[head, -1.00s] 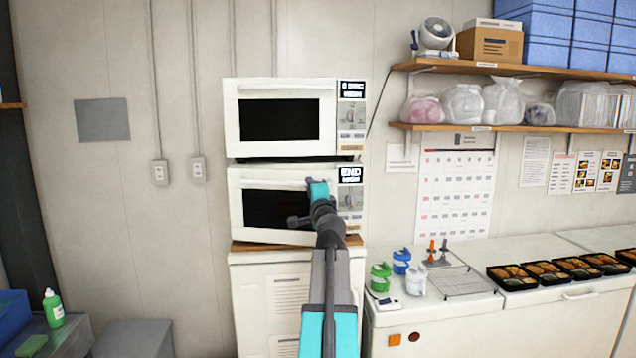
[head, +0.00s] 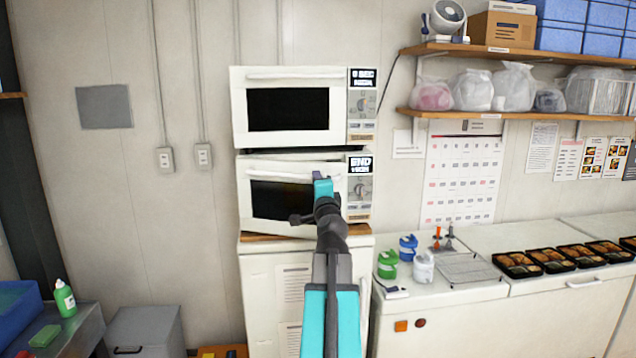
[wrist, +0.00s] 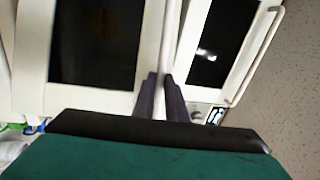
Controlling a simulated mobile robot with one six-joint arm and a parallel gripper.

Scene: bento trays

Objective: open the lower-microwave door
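The lower microwave (head: 360,205) is white with a dark door window and a display reading END. Its door (head: 245,200) looks slightly ajar, its right side swung a little toward me. The white bar handle (head: 280,172) runs along the door's top. My gripper (head: 322,187) is at the handle's right part, covering part of the door. In the wrist view my gripper (wrist: 161,80) has one dark finger on each side of the white handle (wrist: 168,40), closed on it. The door window (wrist: 95,40) shows at left there.
The upper microwave (head: 240,110) is shut and sits directly on top. A white cabinet (head: 262,275) is below. A counter to the right holds green, blue and white containers, a wire rack (head: 470,268) and bento trays (head: 515,266).

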